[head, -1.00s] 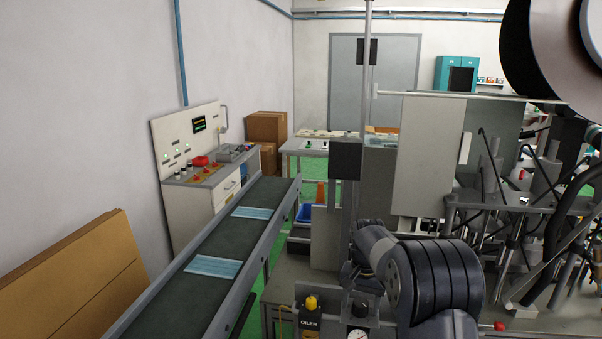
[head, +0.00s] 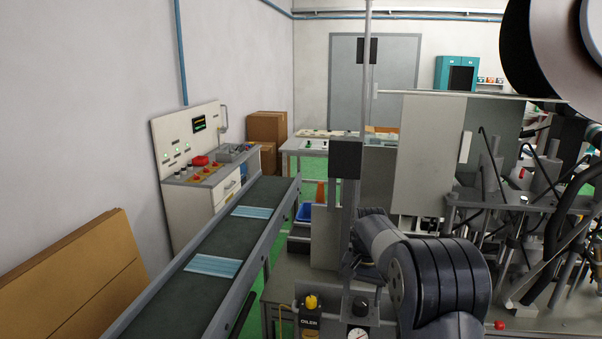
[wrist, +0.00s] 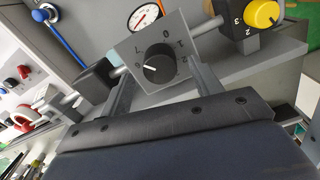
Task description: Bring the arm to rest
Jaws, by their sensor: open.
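My arm (head: 435,280) shows at the bottom centre right of the head view, bent over the machine's front. My gripper (wrist: 164,82) shows in the wrist view as two grey fingers standing apart. Between and beyond them is a grey plate with a black rotary knob (wrist: 159,63) and numbers around it. Nothing is visibly held in the fingers. Whether the fingers touch the plate cannot be told.
A pressure gauge (wrist: 144,17) and a yellow knob (wrist: 262,14) sit close by. A thin post (head: 366,90) with a dark box (head: 345,159) stands beside the arm. The conveyor (head: 190,292) carries blue masks at left. Machinery (head: 520,200) crowds the right.

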